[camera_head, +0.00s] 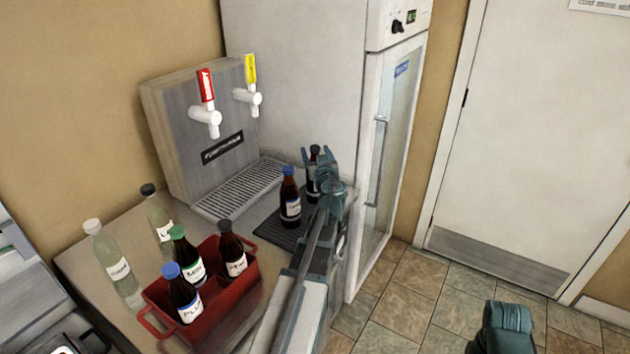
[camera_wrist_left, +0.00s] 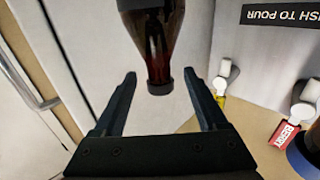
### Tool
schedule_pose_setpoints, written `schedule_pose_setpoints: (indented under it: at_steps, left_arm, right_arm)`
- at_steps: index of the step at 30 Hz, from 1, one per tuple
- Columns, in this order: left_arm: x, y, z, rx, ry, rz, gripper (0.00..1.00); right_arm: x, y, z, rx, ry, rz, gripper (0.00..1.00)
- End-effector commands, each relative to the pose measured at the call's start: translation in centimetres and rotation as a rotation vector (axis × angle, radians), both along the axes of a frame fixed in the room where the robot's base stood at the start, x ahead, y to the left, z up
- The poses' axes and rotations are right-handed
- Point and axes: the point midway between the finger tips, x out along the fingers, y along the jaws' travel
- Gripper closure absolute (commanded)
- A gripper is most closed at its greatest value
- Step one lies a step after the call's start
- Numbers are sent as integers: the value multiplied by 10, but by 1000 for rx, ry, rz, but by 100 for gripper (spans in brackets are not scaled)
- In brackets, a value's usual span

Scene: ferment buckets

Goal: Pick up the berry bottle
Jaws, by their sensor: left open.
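A dark brown bottle with a black cap (camera_head: 314,152) stands on the dark mat at the counter's right end, partly hidden by my left gripper (camera_head: 318,159). In the left wrist view this bottle (camera_wrist_left: 157,50) has its neck and cap between the fingertips of my open left gripper (camera_wrist_left: 160,76), with a gap on both sides. A brown bottle with a blue cap (camera_head: 290,200) stands just left of it on the mat; its cap (camera_wrist_left: 302,160) shows at the wrist view's right edge. I cannot read either label, so I cannot tell which is berry.
A red crate (camera_head: 222,302) holds several brown bottles; two clear bottles (camera_head: 112,262) (camera_head: 159,222) stand beside it. A tap dispenser (camera_head: 172,125) with a red berry handle (camera_head: 205,86) stands behind. A white fridge (camera_head: 300,80) rises close behind the mat.

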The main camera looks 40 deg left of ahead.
Motion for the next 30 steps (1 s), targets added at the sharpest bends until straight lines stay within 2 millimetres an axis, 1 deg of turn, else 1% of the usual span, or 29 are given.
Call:
schedule_pose_setpoints:
  at_steps: [1,3,9,17,21,22,30]
  left_arm:
    - [7,7,0,0,0,0,25]
    - [9,10,0,0,0,0,25]
    - [8,9,0,0,0,0,25]
    - [8,9,0,0,0,0,72]
    - [8,9,0,0,0,0,97]
    - [8,9,0,0,0,0,100]
    - [8,9,0,0,0,0,100]
  right_arm:
    - [0,0,0,0,0,0,39]
    - [0,0,0,0,0,0,39]
    - [0,0,0,0,0,0,39]
    - [0,0,0,0,0,0,39]
    - [0,0,0,0,0,0,39]
    - [0,0,0,0,0,0,39]
    - [0,0,0,0,0,0,39]
